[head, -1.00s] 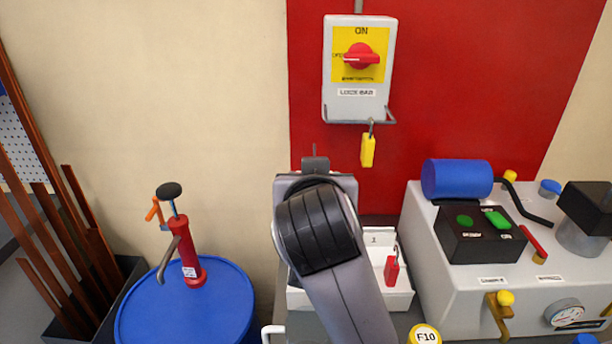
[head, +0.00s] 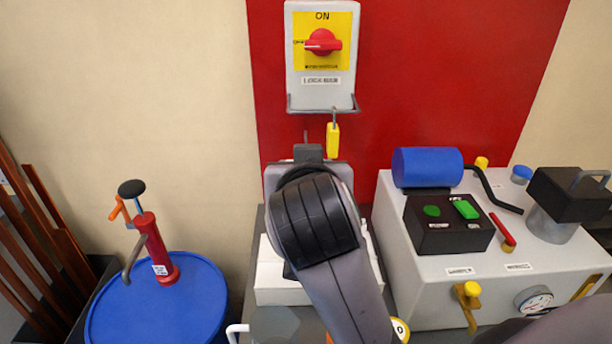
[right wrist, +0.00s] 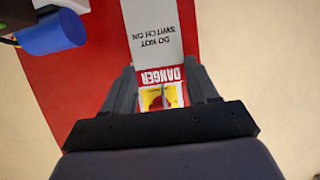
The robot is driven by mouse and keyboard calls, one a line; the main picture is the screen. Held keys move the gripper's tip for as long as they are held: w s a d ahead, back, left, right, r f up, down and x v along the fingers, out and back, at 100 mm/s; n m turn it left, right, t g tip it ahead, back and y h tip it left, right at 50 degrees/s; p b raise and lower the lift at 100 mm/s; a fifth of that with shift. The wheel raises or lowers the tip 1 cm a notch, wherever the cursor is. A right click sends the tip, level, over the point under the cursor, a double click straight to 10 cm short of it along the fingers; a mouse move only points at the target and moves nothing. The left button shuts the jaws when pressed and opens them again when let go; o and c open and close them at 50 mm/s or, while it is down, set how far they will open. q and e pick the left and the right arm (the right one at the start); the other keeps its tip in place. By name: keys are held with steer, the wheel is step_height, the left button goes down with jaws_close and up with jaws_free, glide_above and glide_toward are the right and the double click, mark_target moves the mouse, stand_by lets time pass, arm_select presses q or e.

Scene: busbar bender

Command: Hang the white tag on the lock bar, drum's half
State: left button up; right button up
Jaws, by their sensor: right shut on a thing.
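The lock bar (head: 322,110) is a thin grey rail below the grey switch box (head: 321,92) on the red panel. A yellow lock (head: 333,140) hangs from its right part; the left half, on the blue drum's side, looks bare. My right gripper (head: 308,152) is below the bar in the head view, largely hidden by its own arm. In the right wrist view my right gripper (right wrist: 164,88) is shut on the white tag (right wrist: 155,35), whose DANGER and DO NOT SWITCH ON lettering appears upside down. The tag is not discernible in the head view. My left gripper is out of view.
A blue drum (head: 150,305) with a red hand pump (head: 155,250) stands at the left. A white tray (head: 275,290) is partly behind my arm. A grey machine (head: 430,300) with a blue cylinder (head: 427,167) stands at the right.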

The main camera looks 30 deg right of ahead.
steer(key=w+d+f, duration=0.1)
steer(key=w+d, duration=0.5)
steer(key=w, duration=0.6)
steer(key=shift+w+f+b, duration=0.2)
steer(key=shift+b, duration=0.1)
stand_by(0.5)
stand_by(0.3)
steer(key=o, duration=1.1)
